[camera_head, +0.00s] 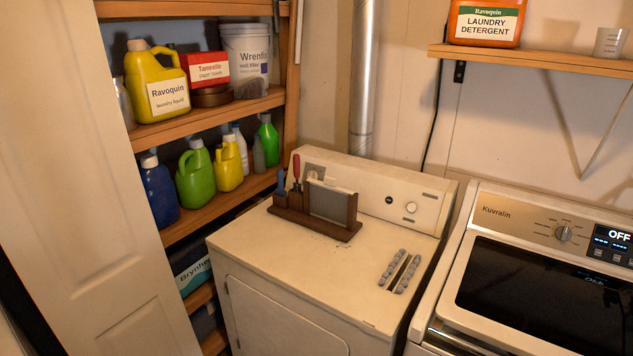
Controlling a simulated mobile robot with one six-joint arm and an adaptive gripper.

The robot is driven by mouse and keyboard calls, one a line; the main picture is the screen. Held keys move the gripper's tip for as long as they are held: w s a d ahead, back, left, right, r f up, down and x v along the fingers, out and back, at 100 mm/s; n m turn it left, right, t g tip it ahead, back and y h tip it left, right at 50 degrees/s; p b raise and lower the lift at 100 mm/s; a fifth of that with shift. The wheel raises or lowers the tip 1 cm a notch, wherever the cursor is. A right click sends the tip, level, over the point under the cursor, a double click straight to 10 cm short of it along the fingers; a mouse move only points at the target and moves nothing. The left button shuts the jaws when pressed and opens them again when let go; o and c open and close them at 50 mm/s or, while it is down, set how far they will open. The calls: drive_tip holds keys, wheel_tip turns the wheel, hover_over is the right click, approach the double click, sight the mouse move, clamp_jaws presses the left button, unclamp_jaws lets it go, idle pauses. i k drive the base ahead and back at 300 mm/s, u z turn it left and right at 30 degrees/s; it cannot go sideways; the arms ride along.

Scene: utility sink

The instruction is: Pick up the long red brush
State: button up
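A long, thin red-handled tool (296,167), likely the red brush, stands upright in a dark brown wooden rack (335,233) on top of the white dryer (290,265). Its lower end is hidden by the rack, so I cannot see any bristles. A shorter blue-handled tool (281,183) stands just left of it in the same rack. A grey framed panel (328,203) stands in the rack to the right of the red tool. My gripper is not in view.
Shelves with several bottles, such as a green jug (194,177), stand left of the dryer. The control panel (400,203) rises behind the rack. Grey lumpy strips (407,275) lie on the right of the top. A washer (540,280) stands right. The dryer's front top is clear.

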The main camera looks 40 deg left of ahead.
sight(295, 158)
drive_tip(key=z, duration=1.25)
drive_tip(key=k, duration=1.6)
drive_tip(key=u, duration=1.5)
